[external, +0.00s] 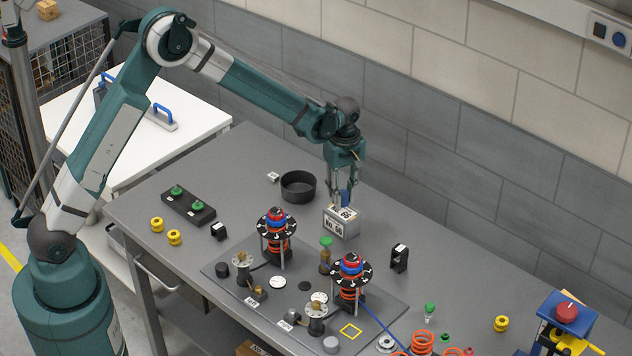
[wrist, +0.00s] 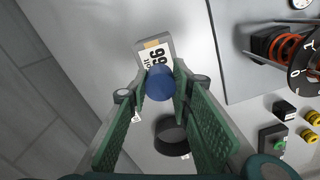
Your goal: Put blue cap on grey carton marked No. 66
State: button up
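The grey carton marked No. 66 (external: 341,224) stands upright on the grey table, and its label also shows in the wrist view (wrist: 153,57). My gripper (external: 345,197) points down over the carton. Its fingers (wrist: 160,82) are closed on the sides of the blue cap (wrist: 160,84). In the external view the blue cap (external: 346,199) shows between the fingertips, right at the carton's top. I cannot tell whether its underside touches the carton.
A black round bowl (external: 298,187) stands left of the carton. A fixture plate (external: 220,270) with spring-and-dial posts lies in front. The table behind the carton is clear.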

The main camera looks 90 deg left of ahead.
aim_at(342, 211)
jog(key=shift+f, duration=1.4)
jog(key=shift+f, duration=0.15)
jog(key=o, duration=0.6)
notch_tip(342, 211, up, 12)
jog(key=shift+r+b, duration=0.15)
jog(key=shift+b, duration=0.3)
dwell(0.4)
